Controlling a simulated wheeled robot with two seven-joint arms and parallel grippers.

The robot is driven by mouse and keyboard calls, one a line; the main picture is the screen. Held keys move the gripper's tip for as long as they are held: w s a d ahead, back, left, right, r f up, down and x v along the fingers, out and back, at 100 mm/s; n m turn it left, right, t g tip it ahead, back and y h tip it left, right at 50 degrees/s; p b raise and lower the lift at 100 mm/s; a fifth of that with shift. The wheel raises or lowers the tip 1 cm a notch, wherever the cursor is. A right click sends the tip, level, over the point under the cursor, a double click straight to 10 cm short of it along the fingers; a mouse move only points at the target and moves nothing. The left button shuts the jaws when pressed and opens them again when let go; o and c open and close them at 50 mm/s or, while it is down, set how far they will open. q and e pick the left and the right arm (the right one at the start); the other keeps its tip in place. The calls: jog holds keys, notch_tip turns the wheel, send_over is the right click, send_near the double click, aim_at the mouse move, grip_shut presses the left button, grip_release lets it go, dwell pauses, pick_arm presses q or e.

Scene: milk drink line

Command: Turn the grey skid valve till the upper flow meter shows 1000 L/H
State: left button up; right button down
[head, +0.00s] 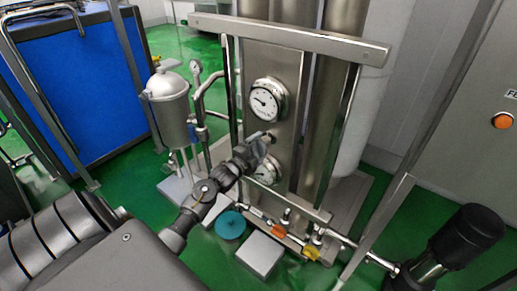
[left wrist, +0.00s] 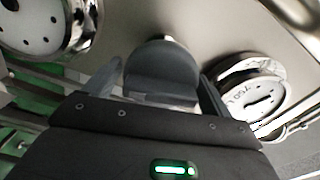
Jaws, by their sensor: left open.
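The upper flow meter (head: 267,100) is a round white dial on the steel skid panel. Its needle is visible, but I cannot read its value. The grey skid valve (left wrist: 160,65) is a rounded grey knob on the panel below that dial. In the left wrist view it sits between the two fingers of my open left gripper (left wrist: 158,90), with visible gaps at the sides. In the head view my left gripper (head: 256,152) is at the panel and hides most of the valve. My right gripper is not in view.
A lower dial (head: 267,174) is partly hidden behind my left gripper. A steel crossbar (head: 290,38) and uprights frame the panel. A grey filter housing (head: 170,108) stands to the left. Pipes with orange and yellow valve handles (head: 311,253) run low in front.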

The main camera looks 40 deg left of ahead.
pick_arm(q)
jog(key=shift+c, duration=0.4)
jog(key=c, duration=0.7)
jog(key=shift+o, duration=0.2)
jog(key=shift+r+n+p, duration=0.15)
jog(key=shift+n+p, duration=0.7)
jog(key=shift+n, duration=0.75)
jog(key=shift+n+p, duration=0.3)
jog(key=shift+p, duration=0.05)
jog(key=o, duration=0.7)
jog(key=shift+o, duration=0.2)
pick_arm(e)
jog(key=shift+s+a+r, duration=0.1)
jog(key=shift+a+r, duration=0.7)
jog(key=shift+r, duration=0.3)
